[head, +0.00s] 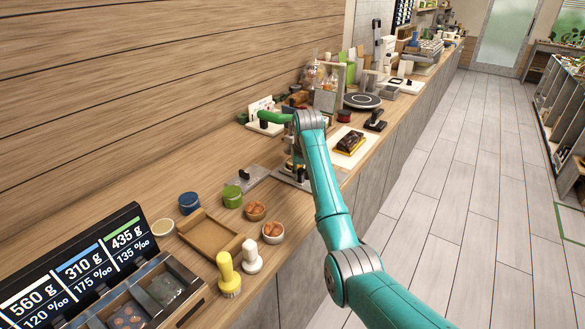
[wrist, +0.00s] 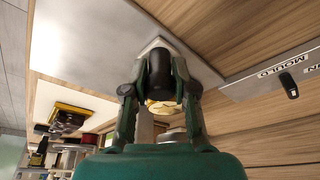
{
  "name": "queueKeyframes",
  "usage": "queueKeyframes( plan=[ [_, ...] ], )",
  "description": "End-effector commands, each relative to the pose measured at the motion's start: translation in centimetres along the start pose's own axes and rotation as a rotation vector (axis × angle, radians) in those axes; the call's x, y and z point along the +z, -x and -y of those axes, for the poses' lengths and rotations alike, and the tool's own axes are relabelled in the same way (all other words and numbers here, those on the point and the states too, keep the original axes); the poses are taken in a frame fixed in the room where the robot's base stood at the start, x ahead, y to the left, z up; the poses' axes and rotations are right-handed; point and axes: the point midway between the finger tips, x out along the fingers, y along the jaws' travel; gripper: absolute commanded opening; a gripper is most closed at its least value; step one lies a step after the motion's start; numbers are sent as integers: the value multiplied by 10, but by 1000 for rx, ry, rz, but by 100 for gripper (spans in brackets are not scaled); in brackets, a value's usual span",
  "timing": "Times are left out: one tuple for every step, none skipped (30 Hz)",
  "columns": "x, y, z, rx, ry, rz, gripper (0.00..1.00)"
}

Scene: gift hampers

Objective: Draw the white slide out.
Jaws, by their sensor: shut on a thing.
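A yellowish round thing (wrist: 162,109) shows between the fingers.
A grey plate with a black knob (head: 243,176) lies to the left; part of its lettering reads "MOULD". Small bowls (head: 272,232), a green tin (head: 232,196) and a wooden tray (head: 209,234) stand nearer. A dark block on a white board (head: 349,142) lies right.

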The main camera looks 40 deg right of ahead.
Motion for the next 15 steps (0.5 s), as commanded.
queueKeyframes(
  plan=[
    [2, 0, -3, 1, -1, 0, 10],
    [3, 0, -4, 1, -1, 1, 10],
    [5, 1, -5, 1, -1, 1, 10],
    [6, 1, -6, 1, -1, 2, 10],
    [7, 1, -7, 1, -1, 2, 10],
    [9, 2, -9, 1, -1, 1, 10],
    [10, 2, -10, 1, -1, 1, 10],
    [11, 2, -11, 1, -1, 1, 10],
    [12, 3, -13, 1, -1, 1, 10],
    [13, 3, -14, 1, -1, 1, 10],
    [14, 4, -15, 1, -1, 1, 10],
    [15, 4, -17, 1, -1, 1, 10],
    [16, 4, -18, 1, -1, 1, 10],
    [18, 4, -19, 1, -1, 2, 10],
    [19, 5, -20, 1, -1, 2, 10]
  ],
)
